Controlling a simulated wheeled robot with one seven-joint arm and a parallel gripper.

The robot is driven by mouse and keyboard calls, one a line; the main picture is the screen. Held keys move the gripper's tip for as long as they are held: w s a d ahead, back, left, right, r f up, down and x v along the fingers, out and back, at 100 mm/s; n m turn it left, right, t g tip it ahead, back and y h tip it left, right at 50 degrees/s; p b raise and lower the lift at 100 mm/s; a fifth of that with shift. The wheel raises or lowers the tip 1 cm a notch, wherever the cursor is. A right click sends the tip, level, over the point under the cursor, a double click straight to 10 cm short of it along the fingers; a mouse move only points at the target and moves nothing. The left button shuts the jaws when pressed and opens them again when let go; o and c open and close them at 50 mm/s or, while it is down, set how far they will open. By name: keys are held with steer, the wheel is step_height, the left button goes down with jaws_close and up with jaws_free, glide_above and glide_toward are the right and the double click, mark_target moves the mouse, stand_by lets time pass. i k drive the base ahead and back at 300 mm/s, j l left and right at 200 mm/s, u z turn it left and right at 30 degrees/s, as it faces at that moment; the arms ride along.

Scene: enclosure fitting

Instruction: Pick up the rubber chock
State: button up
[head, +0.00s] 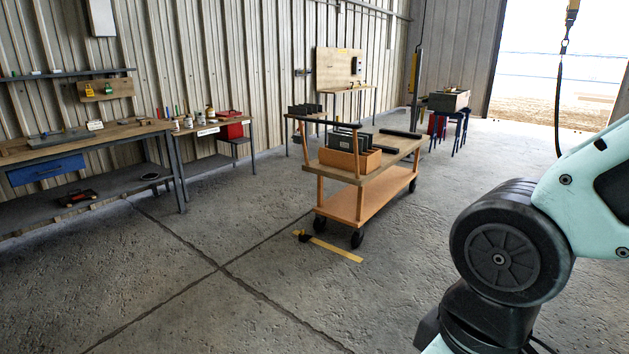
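A small black wedge-like thing, which looks like the rubber chock (304,238), lies on the concrete floor. It is at the left end of a yellow strip (337,249), just left of the cart's near wheels. It is small in the picture, so its exact shape is hard to tell. My gripper is out of the picture; only part of my arm shows at the right edge, well apart from the chock.
An orange cart (340,208) with black wheels stands beside the chock, carrying an orange box (370,161) of dark panels. A workbench (75,145) and a smaller table (215,128) line the left wall. The floor (200,300) in front is clear.

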mark_target(303, 237)
steer(key=i, duration=2.55)
steer(key=i+z, duration=0.1)
steer(key=i, duration=0.45)
steer(key=i+j, duration=0.1)
steer(key=i, duration=0.45)
steer(key=i+j+z, duration=0.15)
steer(key=i, duration=1)
steer(key=u, duration=0.75)
steer(key=j+z, duration=0.35)
steer(key=j, duration=0.15)
steer(key=k+j+z, duration=0.1)
steer(key=j+z, duration=0.25)
steer(key=j, duration=0.15)
steer(key=k+j+z, duration=0.15)
steer(key=j+z, duration=0.2)
steer(key=j, duration=0.15)
